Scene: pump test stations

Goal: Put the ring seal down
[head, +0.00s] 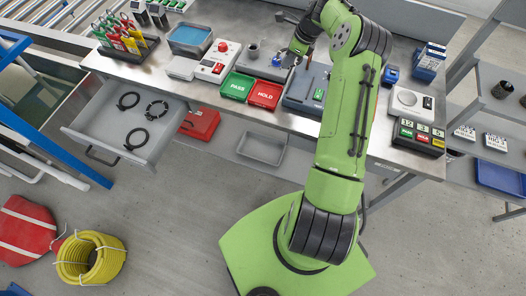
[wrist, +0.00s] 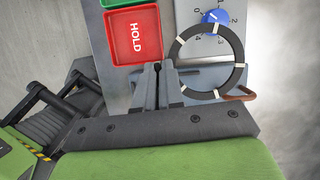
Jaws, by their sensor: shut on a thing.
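The ring seal (wrist: 239,49), a dark ring with white marks, shows upright to the camera in the wrist view, in front of a grey panel with a blue knob (wrist: 215,17). My gripper (wrist: 163,68) is shut on the ring seal at its left side; the exact grip is partly hidden by the fingers. In the head view my gripper (head: 297,53) is over the bench near a grey-blue station, and the held ring cannot be made out there.
A red HOLD tray (wrist: 135,36) lies left of the fingers; beside it is a green PASS tray (head: 237,86). An open drawer (head: 93,118) holds three dark rings (head: 136,139). A red-button box (head: 216,62) stands left on the bench (head: 330,128).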

